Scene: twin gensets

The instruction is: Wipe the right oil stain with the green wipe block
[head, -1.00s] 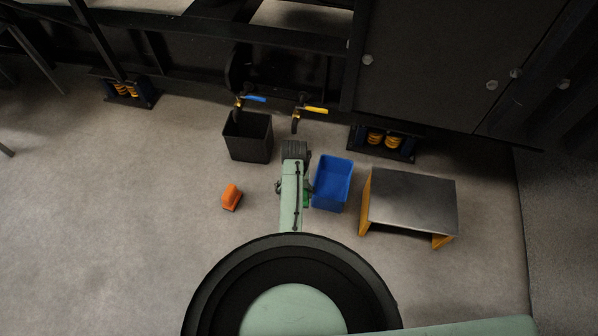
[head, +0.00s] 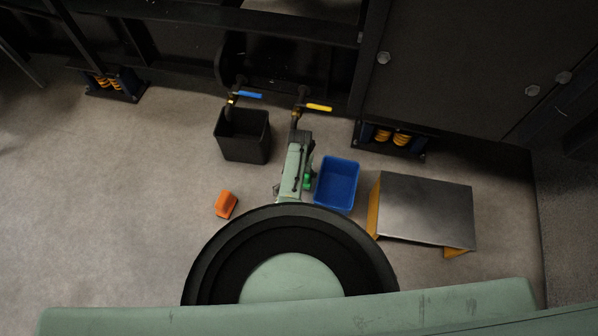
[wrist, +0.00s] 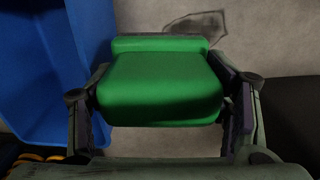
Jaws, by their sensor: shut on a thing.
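The green wipe block (wrist: 160,88) is held between the two fingers of my gripper (wrist: 163,103) in the wrist view. It also shows as a small green patch (head: 307,182) beside my arm in the head view. A dark-edged oil stain (wrist: 196,24) lies on the grey floor just past the block's far edge, and the block covers part of it. I cannot tell from this view whether it is the right stain, or whether the block touches the floor. In the head view my arm hides most of the gripper and any stain under it.
A blue bin (head: 337,185) stands close to the right of my arm. A black bin (head: 243,136) stands under the blue-handled valve (head: 247,95). An orange block (head: 226,204) lies on the floor at left. A metal-topped stand (head: 427,208) is at right.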

